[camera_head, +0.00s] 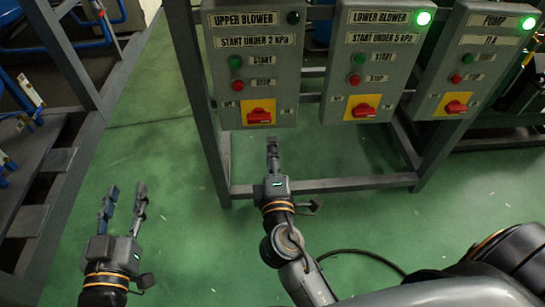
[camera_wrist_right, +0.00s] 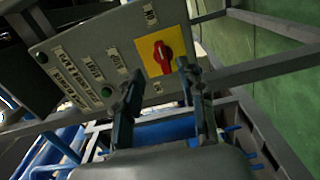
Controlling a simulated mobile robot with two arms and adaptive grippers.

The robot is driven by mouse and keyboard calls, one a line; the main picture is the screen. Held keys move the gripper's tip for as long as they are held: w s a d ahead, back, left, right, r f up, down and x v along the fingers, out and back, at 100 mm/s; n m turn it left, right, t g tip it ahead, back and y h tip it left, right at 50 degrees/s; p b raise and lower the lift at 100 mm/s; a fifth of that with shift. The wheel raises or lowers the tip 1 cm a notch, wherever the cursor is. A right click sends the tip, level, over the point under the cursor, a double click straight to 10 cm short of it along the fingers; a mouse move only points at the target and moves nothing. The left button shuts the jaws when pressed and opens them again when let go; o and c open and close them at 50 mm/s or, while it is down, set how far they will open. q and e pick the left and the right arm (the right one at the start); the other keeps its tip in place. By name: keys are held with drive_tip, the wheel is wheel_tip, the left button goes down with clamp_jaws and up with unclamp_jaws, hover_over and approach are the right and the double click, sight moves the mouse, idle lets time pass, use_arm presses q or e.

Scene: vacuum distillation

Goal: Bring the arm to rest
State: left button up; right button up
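My left gripper (camera_head: 127,187) is open and empty above the green floor, at the left of the head view. My right gripper (camera_head: 272,142) points up the picture just below the upper blower box (camera_head: 225,70). It looks narrow there, but in the right wrist view (camera_wrist_right: 158,72) its two fingers are apart with nothing between them. A grey control box with a red switch (camera_wrist_right: 163,52) on a yellow plate lies beyond the fingertips in that view. The fingers look apart from the switch.
The lower blower box (camera_head: 375,65) and pump box (camera_head: 470,60) have lit green lamps; the upper blower's lamp (camera_head: 293,17) is dark. A grey metal frame (camera_head: 350,184) carries the boxes. Another rack (camera_head: 45,160) stands at left. Open floor (camera_head: 165,150) lies between.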

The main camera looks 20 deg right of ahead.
drive_tip(key=shift+v, duration=0.9)
